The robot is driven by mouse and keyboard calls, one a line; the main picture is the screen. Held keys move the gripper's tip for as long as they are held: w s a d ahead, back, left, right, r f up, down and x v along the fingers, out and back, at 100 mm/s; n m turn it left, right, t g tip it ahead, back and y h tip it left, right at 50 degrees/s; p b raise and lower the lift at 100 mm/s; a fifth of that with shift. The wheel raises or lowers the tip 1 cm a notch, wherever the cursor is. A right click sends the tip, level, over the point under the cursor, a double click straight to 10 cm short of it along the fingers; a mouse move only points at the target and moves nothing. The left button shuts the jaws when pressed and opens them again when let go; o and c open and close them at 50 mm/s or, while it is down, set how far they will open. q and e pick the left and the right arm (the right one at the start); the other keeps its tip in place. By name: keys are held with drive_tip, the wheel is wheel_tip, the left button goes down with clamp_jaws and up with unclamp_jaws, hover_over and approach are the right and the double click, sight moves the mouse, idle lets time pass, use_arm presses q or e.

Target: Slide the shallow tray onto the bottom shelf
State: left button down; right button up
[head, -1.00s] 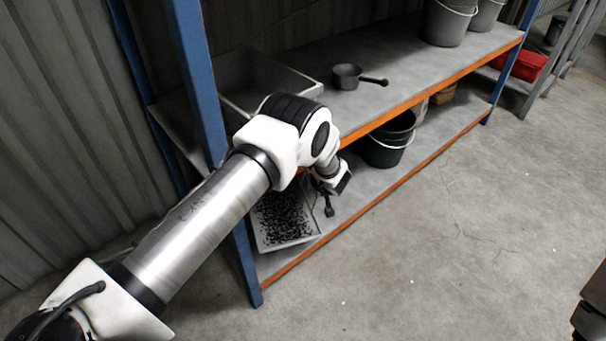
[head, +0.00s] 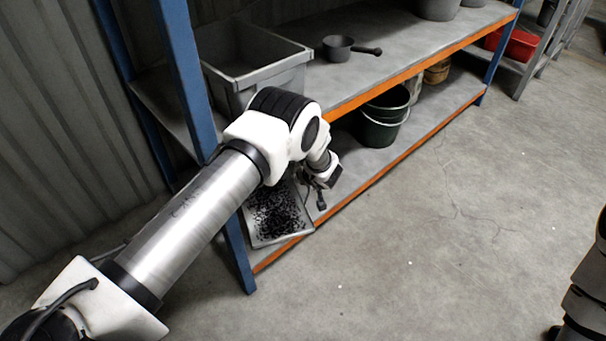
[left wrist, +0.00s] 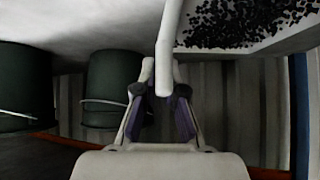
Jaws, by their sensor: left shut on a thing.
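The shallow grey tray (head: 283,239) holds a scatter of small black bits. It sits at the near left end of the bottom shelf (head: 348,188), close to the front edge. In the head view my left forearm hides part of it. My left gripper (head: 321,200) is at the tray's right side. In the left wrist view the tray (left wrist: 255,47) fills the upper right, and its pale rim runs down to the fingers of my left gripper (left wrist: 160,92), which are shut on it. My right gripper is out of view.
Dark green buckets (head: 384,122) stand farther along the bottom shelf. A blue post (head: 186,75) rises at the near left. The upper shelf (head: 400,40) holds a grey bin (head: 262,72) and a dark pan (head: 339,48).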

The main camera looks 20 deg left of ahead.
use_arm(q)
drive_tip(key=shift+f+b, duration=0.3)
drive_tip(key=shift+f, duration=0.1)
drive_tip(key=c, duration=1.2)
unclamp_jaws()
drive_tip(key=shift+f, duration=0.15)
drive_tip(key=shift+s, duration=0.1)
